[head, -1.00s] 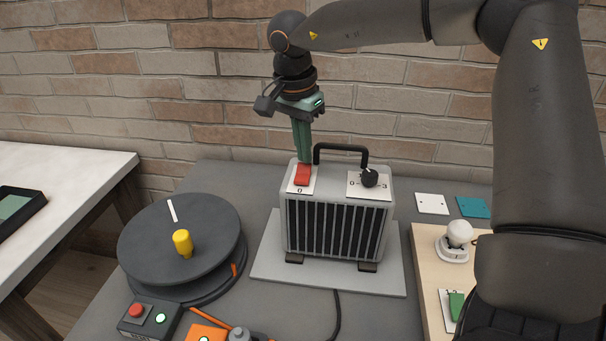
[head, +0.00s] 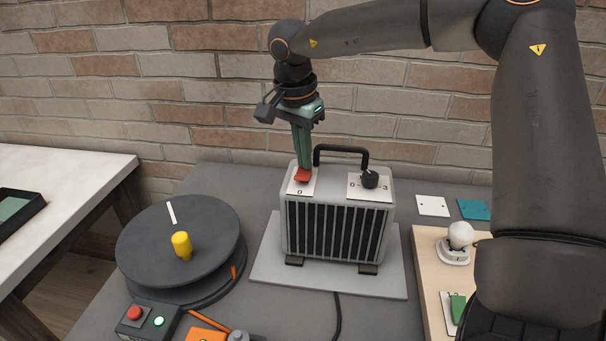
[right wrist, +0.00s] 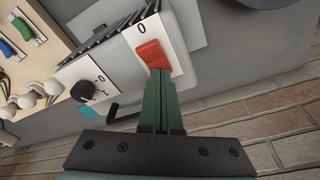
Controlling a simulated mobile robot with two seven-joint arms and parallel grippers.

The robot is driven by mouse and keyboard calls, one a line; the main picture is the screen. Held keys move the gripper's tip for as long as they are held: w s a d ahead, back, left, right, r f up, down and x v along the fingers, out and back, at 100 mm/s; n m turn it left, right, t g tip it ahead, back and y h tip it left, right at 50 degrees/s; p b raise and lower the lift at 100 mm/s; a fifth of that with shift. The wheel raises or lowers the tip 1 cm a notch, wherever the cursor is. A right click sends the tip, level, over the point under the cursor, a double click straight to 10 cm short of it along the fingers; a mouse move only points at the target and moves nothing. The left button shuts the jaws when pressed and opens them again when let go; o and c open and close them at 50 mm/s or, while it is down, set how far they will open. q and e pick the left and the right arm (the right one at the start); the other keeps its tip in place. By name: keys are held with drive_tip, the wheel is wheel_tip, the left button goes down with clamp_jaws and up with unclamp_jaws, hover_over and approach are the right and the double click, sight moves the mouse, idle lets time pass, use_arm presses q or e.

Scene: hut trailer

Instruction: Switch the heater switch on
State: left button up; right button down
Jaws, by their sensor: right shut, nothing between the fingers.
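The heater (head: 337,229) is a light grey box with dark vertical fins and a black top handle. Its red rocker switch (head: 302,175) sits on a white plate at the top left, with a "0" on the near side. My right gripper (head: 304,166) is shut, with nothing between its fingers. It points down, and its fingertips are at the far end of the switch, seemingly touching it. In the right wrist view the fingertips (right wrist: 160,75) overlap the end of the red switch (right wrist: 152,54) away from the "0". The plate's marking there is hidden. My left gripper is out of view.
A black knob (head: 370,179) stands on the heater's right, close to the handle (head: 341,149). A round dark turntable (head: 200,222) with a yellow peg is at left. A wooden board (head: 427,265) with a bulb is at right. The brick wall is close behind.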

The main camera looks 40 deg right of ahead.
sight(304, 171)
wheel_tip(304, 171, up, 7)
drive_tip(key=p, duration=0.5)
drive_tip(key=shift+f, duration=0.1)
idle(0.6)
